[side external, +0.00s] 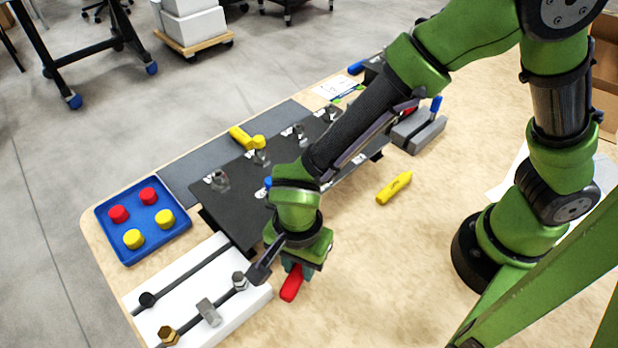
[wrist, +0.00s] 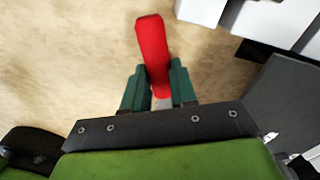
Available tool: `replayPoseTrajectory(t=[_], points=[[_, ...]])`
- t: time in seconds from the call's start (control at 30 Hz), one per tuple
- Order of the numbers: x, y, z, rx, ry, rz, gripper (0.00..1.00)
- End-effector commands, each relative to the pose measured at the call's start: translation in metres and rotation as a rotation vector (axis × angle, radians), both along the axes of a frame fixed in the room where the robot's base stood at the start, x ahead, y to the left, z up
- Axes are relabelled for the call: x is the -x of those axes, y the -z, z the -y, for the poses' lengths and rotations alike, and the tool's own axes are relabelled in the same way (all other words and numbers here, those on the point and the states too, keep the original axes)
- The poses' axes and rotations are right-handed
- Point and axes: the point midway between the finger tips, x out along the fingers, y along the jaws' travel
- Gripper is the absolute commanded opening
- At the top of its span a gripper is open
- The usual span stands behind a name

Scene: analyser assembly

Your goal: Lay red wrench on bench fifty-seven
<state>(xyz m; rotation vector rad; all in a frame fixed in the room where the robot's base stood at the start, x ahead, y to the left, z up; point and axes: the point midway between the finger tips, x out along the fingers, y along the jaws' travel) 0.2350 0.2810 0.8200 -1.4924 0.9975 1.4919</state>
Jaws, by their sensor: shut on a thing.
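The red wrench (side external: 291,284) shows its red handle below my gripper (side external: 298,266) in the side external view. In the wrist view the red handle (wrist: 152,50) points up and away from between the two dark green fingers of my gripper (wrist: 158,88). My gripper is shut on the wrench. The wrench's metal end is mostly hidden by the gripper. The wrench is over or on the wooden bench (side external: 350,270), just right of the white block; I cannot tell whether it touches the surface.
A white block (side external: 245,307) with metal fittings lies left of my gripper. A blue tray (side external: 112,240) holds red and yellow caps. A dark panel (side external: 235,205) with fittings lies behind. A yellow tool (side external: 394,187) lies on the bench. The front middle of the bench is clear.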

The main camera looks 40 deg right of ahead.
Motion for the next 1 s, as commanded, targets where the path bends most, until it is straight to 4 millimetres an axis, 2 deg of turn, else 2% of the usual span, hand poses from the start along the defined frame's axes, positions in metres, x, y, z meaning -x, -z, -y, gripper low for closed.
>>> replayPoseTrajectory(t=[0.87, 0.9, 1.0], points=[[0.0000, 0.0075, -0.0002, 0.000, 0.000, 0.000, 0.00], [0.0000, 0.0079, -0.0002, 0.000, 0.000, 0.000, 0.28], [0.0000, 0.0076, -0.0002, -0.001, 0.000, 0.000, 0.43]])
